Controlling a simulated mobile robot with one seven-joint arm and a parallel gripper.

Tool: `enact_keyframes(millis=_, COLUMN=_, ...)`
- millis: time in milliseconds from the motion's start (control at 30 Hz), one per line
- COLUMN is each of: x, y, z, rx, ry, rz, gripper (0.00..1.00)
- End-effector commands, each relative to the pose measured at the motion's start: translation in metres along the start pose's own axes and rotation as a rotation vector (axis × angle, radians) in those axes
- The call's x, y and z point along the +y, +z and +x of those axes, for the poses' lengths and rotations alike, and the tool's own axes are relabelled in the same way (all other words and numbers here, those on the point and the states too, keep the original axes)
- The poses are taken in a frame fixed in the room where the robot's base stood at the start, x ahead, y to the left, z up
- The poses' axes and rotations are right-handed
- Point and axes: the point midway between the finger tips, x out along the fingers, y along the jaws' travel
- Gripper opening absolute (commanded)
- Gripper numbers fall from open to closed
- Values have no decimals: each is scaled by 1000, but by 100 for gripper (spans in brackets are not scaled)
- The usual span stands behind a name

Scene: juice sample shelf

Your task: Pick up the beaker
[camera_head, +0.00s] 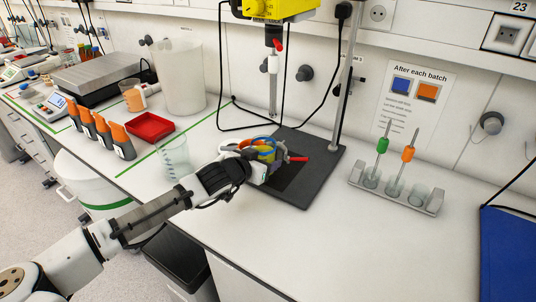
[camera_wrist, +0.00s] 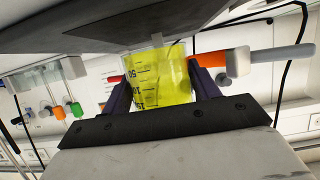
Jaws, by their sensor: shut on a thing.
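The beaker is clear with printed volume marks and holds yellow liquid; it fills the middle of the wrist view (camera_wrist: 160,82). My gripper (camera_wrist: 160,90) is shut on it, with one dark finger on each side of the glass. In the head view my gripper (camera_head: 268,155) is over the black stand base (camera_head: 294,194). There the beaker (camera_head: 266,154) is mostly hidden by the gripper and coloured parts. I cannot tell whether the beaker touches the base.
An orange-and-grey handle (camera_wrist: 240,62) lies close beside the right finger. A stand rod (camera_head: 347,80) and a yellow mixer (camera_head: 268,8) stand behind. An empty beaker (camera_head: 175,157) is left of my gripper; a stirrer rack (camera_head: 434,203) is right.

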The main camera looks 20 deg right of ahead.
Motion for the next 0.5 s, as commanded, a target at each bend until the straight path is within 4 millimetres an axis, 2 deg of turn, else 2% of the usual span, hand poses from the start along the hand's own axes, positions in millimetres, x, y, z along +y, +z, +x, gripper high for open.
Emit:
enact_keyframes(millis=100, x=-1, y=-6, z=-18, rx=2, ry=-1, rz=-1, gripper=29)
enact_keyframes(millis=500, x=-1, y=-8, z=-64, rx=1, ry=-2, rz=1, gripper=29)
